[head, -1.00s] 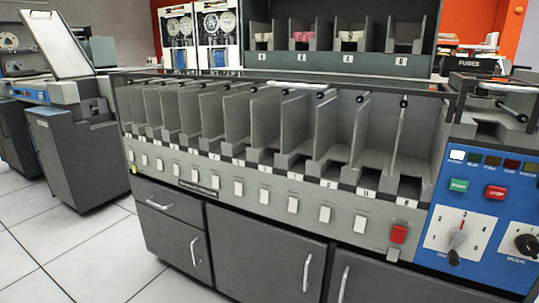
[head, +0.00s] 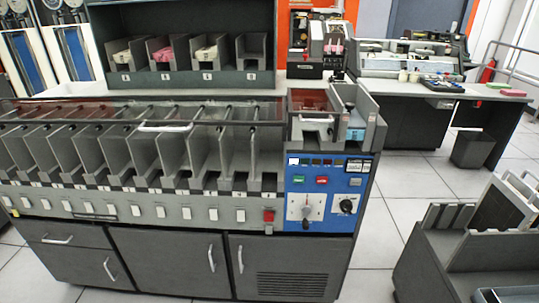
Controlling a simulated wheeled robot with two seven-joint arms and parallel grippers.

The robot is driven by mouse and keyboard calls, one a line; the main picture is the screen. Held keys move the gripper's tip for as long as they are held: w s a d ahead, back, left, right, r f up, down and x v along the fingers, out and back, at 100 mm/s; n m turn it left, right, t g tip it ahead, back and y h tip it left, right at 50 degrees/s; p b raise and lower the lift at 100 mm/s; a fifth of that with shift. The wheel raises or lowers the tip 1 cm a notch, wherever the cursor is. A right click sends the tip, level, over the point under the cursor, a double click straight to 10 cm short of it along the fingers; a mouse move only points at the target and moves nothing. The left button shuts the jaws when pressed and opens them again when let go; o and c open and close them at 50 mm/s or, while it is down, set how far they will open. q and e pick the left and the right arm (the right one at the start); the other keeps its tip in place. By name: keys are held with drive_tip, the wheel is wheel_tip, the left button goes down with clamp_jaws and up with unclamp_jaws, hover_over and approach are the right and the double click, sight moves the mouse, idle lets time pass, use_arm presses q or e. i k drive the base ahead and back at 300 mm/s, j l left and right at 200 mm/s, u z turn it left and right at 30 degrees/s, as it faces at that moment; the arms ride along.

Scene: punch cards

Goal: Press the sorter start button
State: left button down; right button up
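The card sorter (head: 180,262) stands in front of me, with a long row of grey pockets. Its blue control panel (head: 345,181) is at the right end. The green start button (head: 299,180) is on this panel, just left of the red stop button (head: 322,180). A lit white lamp (head: 293,161) is in the row above it. A grey dial (head: 306,212) and a black knob (head: 346,206) are below. Neither of my grippers is in view, and nothing covers the button.
A red switch (head: 268,216) is left of the panel. A card feed hopper (head: 352,125) sits above it. A grey machine (head: 455,255) stands at the lower right, with open tiled floor (head: 385,215) between. A desk (head: 480,92) and a bin (head: 473,149) are behind.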

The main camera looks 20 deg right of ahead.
sight(295, 180)
drive_tip(key=z, duration=1.2)
